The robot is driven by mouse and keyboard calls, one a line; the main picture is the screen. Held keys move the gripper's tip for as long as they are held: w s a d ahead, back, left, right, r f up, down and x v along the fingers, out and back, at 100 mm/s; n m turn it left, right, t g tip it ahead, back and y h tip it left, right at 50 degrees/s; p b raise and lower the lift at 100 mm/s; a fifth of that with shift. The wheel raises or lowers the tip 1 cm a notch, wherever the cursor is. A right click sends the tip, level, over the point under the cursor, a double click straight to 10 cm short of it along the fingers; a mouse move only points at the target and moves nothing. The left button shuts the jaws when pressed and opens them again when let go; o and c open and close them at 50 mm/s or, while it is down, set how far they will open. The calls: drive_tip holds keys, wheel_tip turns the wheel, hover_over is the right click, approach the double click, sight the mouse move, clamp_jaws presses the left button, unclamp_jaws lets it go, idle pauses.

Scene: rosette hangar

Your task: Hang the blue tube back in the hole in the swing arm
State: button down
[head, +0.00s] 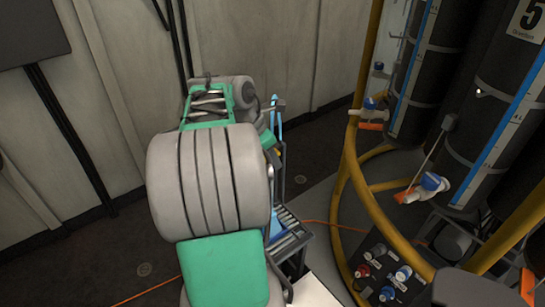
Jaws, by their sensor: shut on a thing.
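The blue tube (277,112) shows as a thin, bright blue upright piece just right of the far end of my arm. My gripper (274,106) is mostly hidden behind my own grey and green arm links; only a small grey part shows beside the tube. It is shut on the tube, which stands roughly upright in it. The lower part of the tube is hidden by the arm. I cannot make out the swing arm or its hole in this view.
On the right, dark tanks (470,90) with blue scale strips stand inside a yellow tube frame (358,165). White valves (430,184) with orange handles stick out. Below is a dark panel (390,275) with red and blue fittings. A wall (300,40) closes the back. An orange cable (335,226) crosses the floor.

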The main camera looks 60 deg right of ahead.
wheel_tip(320, 180, up, 10)
drive_tip(key=p, duration=1.3)
drive_tip(key=shift+r, duration=0.25)
idle(0.4)
drive_tip(key=w+f+b, duration=0.2)
drive_tip(key=w+b, duration=0.3)
drive_tip(key=w, duration=0.5)
drive_tip(key=shift+d+f+b, duration=0.15)
drive_tip(key=shift+d+b, duration=0.15)
idle(0.5)
